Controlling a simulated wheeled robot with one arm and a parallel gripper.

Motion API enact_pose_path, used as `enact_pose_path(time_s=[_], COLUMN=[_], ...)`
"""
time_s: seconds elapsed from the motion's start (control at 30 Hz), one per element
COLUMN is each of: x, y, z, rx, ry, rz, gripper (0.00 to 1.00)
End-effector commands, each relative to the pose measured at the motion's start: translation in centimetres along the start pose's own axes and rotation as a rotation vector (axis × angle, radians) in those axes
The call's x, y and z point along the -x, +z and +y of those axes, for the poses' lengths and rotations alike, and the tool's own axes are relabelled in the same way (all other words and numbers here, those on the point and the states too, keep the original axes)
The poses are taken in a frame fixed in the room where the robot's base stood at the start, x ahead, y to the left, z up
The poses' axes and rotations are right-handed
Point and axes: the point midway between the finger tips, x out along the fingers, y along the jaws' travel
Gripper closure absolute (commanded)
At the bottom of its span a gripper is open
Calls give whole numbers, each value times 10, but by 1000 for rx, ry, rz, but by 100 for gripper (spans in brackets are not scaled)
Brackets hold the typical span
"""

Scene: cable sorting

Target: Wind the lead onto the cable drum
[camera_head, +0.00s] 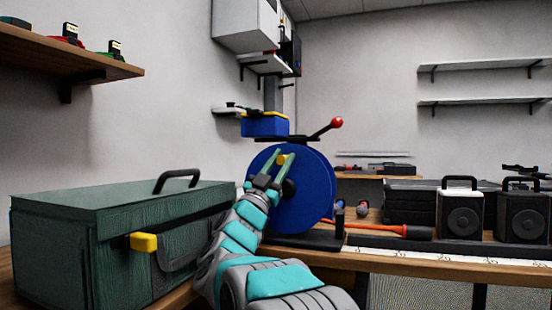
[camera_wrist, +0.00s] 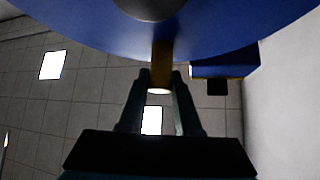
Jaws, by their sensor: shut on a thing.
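The blue cable drum (camera_head: 312,190) stands upright on a dark base on the bench, in the middle of the head view. Its blue face fills the top of the wrist view (camera_wrist: 80,22). In the wrist view my two fingers (camera_wrist: 160,78) are on either side of this handle (camera_wrist: 161,55). My arm hides the drum's lower left.
A green toolbox (camera_head: 60,250) with a yellow latch stands close at left. A red-knobbed lever (camera_head: 336,123) and blue box (camera_head: 265,126) are above the drum. A pale ruler strip (camera_head: 440,260) edges the bench.

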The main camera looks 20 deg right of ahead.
Motion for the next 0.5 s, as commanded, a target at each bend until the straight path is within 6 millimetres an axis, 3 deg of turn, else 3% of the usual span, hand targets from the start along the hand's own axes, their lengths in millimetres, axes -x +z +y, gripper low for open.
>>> enact_pose_path(time_s=[0.5], x=[-1], y=[0], z=[8], rx=[-61], ry=[64], rz=[-1], gripper=[100])
